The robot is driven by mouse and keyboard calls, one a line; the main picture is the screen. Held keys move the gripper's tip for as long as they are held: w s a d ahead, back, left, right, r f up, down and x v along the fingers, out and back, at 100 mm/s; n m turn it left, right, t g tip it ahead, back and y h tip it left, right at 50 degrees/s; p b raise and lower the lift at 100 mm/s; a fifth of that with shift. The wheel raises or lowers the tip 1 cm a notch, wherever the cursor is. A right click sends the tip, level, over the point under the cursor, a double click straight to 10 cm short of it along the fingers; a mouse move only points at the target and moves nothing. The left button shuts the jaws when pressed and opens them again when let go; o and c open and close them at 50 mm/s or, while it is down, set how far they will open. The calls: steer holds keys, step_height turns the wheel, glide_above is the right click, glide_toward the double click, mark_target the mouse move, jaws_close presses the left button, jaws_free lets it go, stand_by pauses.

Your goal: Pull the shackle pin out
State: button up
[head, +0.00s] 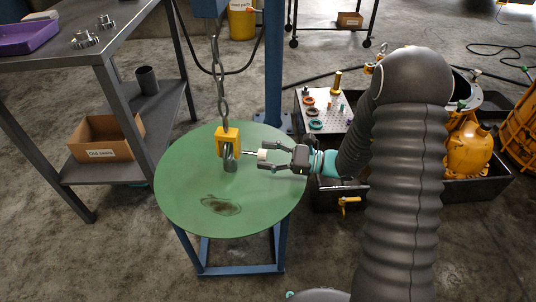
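A grey shackle (230,160) hangs below a yellow block (228,141) at the end of a chain (222,102), above a round green table. The shackle pin (249,153) shows as a thin rod running right from the shackle towards a pale knob (262,155). My gripper (264,157) comes in from the right, with its dark fingers above and below the knob. The view is too small to tell whether the fingers touch the knob. The far end of the pin is hidden in the shackle.
The green table (200,168) has a dark stain and is otherwise clear. A blue post (274,65) stands behind it. A grey workbench (100,50) with a cardboard box (98,137) below is at left. A dark tray (420,192) with parts is at right.

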steer(key=shift+d, duration=0.15)
steer(key=s+d, duration=0.1)
steer(key=d, duration=1)
steer(key=shift+s+d, duration=0.2)
steer(key=shift+d, duration=0.15)
